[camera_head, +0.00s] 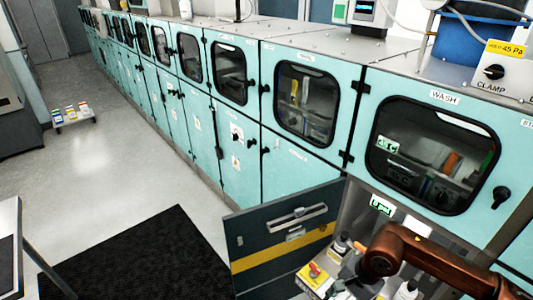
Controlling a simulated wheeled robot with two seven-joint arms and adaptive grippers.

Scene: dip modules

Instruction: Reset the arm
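A copper-brown arm link (430,258), which looks like part of my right arm, comes in from the lower right corner. It bends down at a joint over an open compartment at the bottom of the view. I cannot make out the fingers of my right gripper; the link and clutter hide what is beneath the joint. My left arm and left gripper are not in the view.
An open dark door with a yellow stripe (285,262) stands left of the compartment, which holds bottles and a yellow box with a red knob (314,277). Teal cabinets (300,165) line the right side.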

